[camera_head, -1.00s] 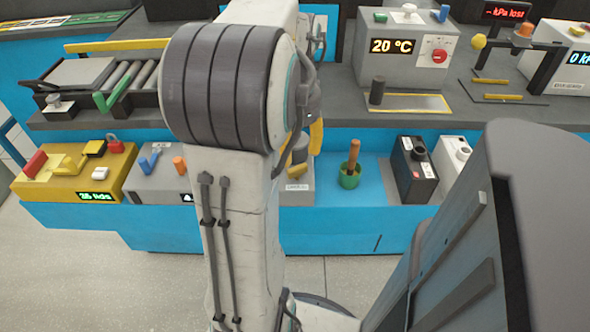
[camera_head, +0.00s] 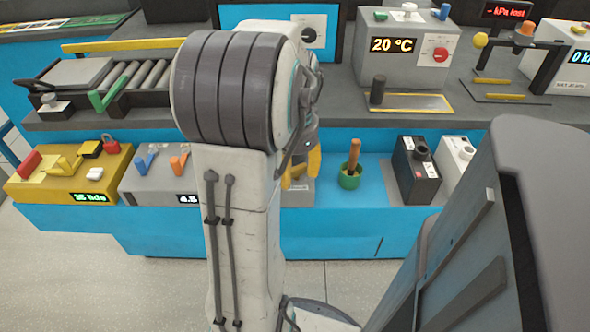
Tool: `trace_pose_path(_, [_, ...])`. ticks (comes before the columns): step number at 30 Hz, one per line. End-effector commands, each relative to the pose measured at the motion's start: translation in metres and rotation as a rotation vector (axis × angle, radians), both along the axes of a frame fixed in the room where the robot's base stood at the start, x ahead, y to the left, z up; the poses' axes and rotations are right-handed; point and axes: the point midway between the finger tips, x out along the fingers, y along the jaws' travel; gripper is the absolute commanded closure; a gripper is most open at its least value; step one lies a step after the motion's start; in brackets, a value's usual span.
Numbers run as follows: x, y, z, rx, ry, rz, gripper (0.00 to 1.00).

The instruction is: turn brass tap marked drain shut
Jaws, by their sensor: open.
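My gripper (camera_head: 302,172) shows just right of my upper arm, low over the lower blue shelf, with its yellow fingers apart and pointing down. It is in front of or over a small grey block (camera_head: 299,196) at the shelf's front. A small brass-coloured part shows between or beside the fingers, but I cannot tell it clearly from them. I cannot read any drain mark, and the tap is mostly hidden by my gripper and arm. Whether the fingers touch it cannot be told.
A green cup with a wooden handle (camera_head: 350,168) stands close right of my gripper. Further right is a black battery-like box (camera_head: 416,172). Left are a grey box with blue and orange levers (camera_head: 155,182) and a yellow box (camera_head: 40,187). The grey counter edge overhangs behind.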

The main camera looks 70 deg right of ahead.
Motion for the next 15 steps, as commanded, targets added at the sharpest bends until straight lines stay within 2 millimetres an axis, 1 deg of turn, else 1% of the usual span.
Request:
trace_pose_path(1, [0.0000, 0.0000, 0.0001, 0.000, 0.000, 0.000, 0.50])
trace_pose_path(2, [0.0000, 0.0000, 0.0001, 0.000, 0.000, 0.000, 0.53])
trace_pose_path(15, [0.0000, -0.0001, 0.0003, 0.000, 0.000, 0.000, 0.92])
